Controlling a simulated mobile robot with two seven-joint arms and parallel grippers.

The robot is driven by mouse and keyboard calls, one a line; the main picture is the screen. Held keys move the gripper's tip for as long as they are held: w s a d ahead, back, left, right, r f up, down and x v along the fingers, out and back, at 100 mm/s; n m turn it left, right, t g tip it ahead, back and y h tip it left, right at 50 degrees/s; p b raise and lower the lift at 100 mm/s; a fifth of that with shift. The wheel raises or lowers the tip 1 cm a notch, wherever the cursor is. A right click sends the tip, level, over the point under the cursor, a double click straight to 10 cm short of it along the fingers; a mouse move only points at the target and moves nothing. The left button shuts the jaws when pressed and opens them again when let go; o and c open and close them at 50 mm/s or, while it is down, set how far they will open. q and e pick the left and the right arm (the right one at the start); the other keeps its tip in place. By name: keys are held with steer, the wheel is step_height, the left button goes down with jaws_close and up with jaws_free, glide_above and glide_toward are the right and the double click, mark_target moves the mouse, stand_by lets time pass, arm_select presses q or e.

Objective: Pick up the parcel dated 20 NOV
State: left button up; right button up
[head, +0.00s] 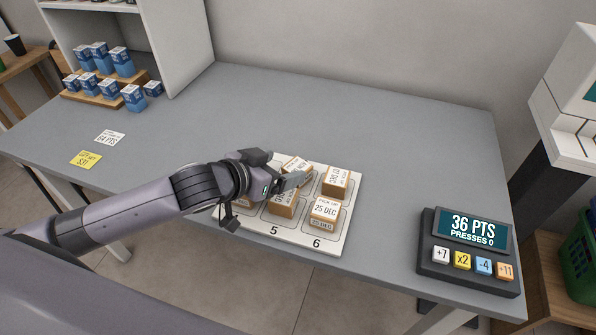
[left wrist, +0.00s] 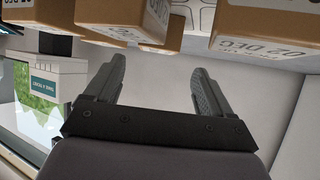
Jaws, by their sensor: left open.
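Several small brown parcels with white date labels stand on a white numbered board (head: 327,246). The rear-middle parcel (head: 297,162) has a label ending in what looks like NOV; its day number is unclear and my gripper partly covers it. The front-right parcel (head: 325,211) reads 25 DEC. The rear-right parcel (head: 336,181) has a label I cannot read. The front-middle parcel (head: 283,204) is partly hidden by my gripper. My left gripper (head: 301,181) is over the board among these parcels. In the left wrist view its jaws (left wrist: 160,66) are apart and empty, with parcels at the top edge.
A keypad (head: 468,255) showing 36 PTS stands at the counter's right end. Blue boxes (head: 109,88) stand on wooden steps at the back left. A white tag (head: 110,138) and a yellow tag (head: 86,159) lie at left. The counter behind the board is clear.

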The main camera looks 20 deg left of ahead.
mark_target(297, 167)
arm_select(q)
steer(key=shift+s+f+x, duration=0.15)
steer(key=shift+x, duration=1.45)
steer(key=shift+s+f+x, duration=0.1)
steer(key=shift+f+x, duration=0.05)
steer(key=shift+x, duration=1.45)
steer(key=shift+d, duration=0.15)
steer(key=c, duration=1.1)
steer(key=shift+r, duration=0.1)
